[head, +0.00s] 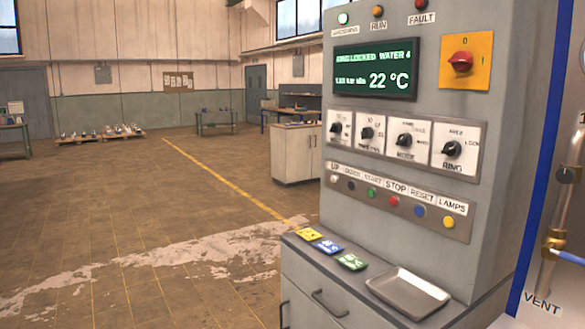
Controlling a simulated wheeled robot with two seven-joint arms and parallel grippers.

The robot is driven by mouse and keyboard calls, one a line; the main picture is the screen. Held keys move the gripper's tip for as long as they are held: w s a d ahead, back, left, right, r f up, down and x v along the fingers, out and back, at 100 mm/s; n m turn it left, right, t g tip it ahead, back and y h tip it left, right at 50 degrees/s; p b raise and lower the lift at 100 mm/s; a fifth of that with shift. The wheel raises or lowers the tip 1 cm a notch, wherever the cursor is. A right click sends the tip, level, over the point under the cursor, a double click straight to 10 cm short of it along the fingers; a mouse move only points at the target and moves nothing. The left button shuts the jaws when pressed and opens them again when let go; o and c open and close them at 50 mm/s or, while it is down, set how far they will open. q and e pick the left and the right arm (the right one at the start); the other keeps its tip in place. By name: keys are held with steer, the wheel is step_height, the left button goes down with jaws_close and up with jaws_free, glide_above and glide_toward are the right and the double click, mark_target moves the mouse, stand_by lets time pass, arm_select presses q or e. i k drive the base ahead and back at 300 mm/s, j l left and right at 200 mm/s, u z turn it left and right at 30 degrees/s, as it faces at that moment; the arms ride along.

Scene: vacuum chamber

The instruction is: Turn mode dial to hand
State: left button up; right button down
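The grey control cabinet (425,200) stands at the right in the head view. A row of black dials on white plates runs across its front, below the screen. The mode dial (404,141) is the third from the left, with a blurred label under it that seems to read MODE. The small position words around it are too blurred to read surely, and I cannot tell which one its pointer faces. Neither of my grippers shows in the head view, and nothing touches the dial.
Beside the mode dial are a second dial (367,133) and the ring dial (451,148). Below is a row of buttons, including a red stop button (394,201). A metal tray (408,291) lies on the ledge. A red rotary switch (461,62) is above. The floor at left is open.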

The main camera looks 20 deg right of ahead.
mark_target(405, 140)
steer(key=i, duration=0.85)
steer(key=z, duration=1.7)
